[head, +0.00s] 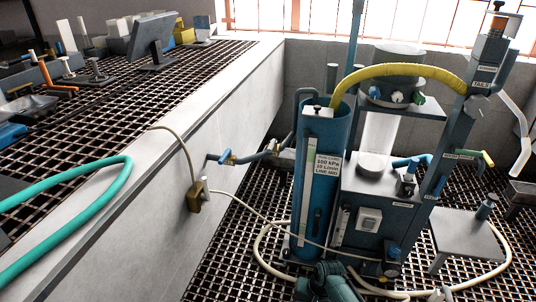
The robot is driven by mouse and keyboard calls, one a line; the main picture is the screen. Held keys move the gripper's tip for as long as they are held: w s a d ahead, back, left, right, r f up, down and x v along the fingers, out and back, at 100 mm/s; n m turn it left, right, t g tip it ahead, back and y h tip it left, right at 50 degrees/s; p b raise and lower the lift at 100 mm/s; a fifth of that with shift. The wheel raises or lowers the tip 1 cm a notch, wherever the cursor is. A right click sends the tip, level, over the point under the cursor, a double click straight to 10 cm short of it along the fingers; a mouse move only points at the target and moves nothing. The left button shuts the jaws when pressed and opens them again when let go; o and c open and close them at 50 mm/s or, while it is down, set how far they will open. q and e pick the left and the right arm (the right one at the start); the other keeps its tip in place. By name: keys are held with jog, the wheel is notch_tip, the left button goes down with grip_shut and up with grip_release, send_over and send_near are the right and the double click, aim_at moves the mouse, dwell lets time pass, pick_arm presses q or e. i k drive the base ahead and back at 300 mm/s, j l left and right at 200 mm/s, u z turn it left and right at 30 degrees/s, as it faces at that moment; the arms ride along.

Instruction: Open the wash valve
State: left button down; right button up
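Several candidate valve parts show in the head view, but the small labels are too blurred to tell which is the wash valve. A yellow-green handle (487,158) sticks out at the right of the blue-grey post (450,140), beside a small label. A blue lever (407,162) lies over the grey cabinet (375,195). Another blue handle (226,157) is on a pipe by the low concrete wall. Neither of my grippers is in view.
A tall blue column (318,205) stands in the middle, with a yellow hose (400,71) arching to the post. A pale hose (262,240) loops over the grating. A teal pump-like body (330,283) stands in front. A small grey table (462,232) is at the right.

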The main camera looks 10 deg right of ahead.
aim_at(454, 149)
jog(key=k+l, duration=0.3)
jog(key=k, duration=0.15)
jog(key=k+l, duration=0.3)
jog(key=k, duration=0.15)
